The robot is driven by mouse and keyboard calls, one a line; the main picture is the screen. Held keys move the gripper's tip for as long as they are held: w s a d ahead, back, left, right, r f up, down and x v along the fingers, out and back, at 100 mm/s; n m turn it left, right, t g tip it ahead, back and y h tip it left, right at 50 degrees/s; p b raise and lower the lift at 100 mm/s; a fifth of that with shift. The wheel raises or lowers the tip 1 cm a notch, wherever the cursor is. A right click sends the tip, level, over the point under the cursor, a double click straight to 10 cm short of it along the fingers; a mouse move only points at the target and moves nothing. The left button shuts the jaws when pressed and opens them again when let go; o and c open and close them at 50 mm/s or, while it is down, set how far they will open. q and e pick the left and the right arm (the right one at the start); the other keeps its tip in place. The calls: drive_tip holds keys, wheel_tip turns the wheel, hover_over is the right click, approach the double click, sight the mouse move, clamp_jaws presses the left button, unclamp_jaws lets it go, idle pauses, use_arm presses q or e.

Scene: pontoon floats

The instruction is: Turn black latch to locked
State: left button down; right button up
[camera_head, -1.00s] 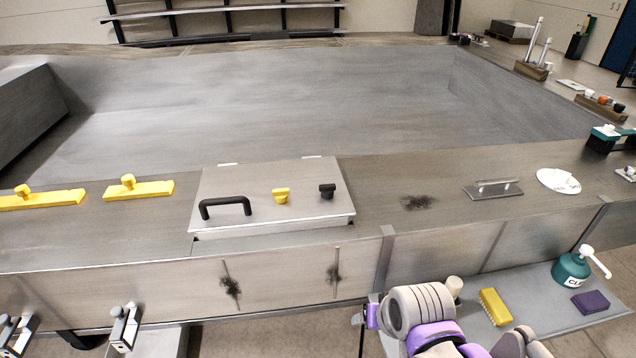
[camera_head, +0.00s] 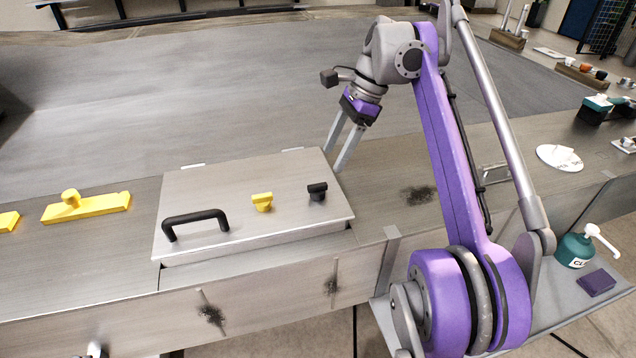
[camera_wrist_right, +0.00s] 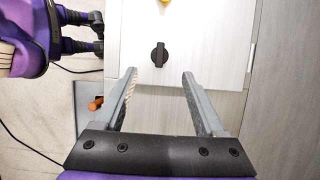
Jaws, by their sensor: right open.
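The black latch (camera_head: 317,191) is a small knob on the right side of a pale metal hatch lid (camera_head: 230,183). In the right wrist view the latch (camera_wrist_right: 160,55) shows from above, its bar pointing up and down in the picture, ahead of the fingertips. My right gripper (camera_head: 335,160) is open and empty, above the deck behind and to the right of the latch, not touching it. In the right wrist view my right gripper (camera_wrist_right: 159,76) has its two fingers wide apart. A yellow latch (camera_head: 262,202) sits left of the black one. My left gripper is not in view.
A black handle (camera_head: 195,222) stands on the lid's left part. A yellow block with a knob (camera_head: 86,207) lies left of the lid. A dark smudge (camera_head: 418,194) and a white disc (camera_head: 559,157) are on the deck to the right. A pump bottle (camera_head: 575,248) stands on the lower shelf.

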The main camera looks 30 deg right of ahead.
sight(320, 184)
drive_tip(key=b+x, duration=0.1)
drive_tip(key=x, duration=0.8)
clamp_jaws()
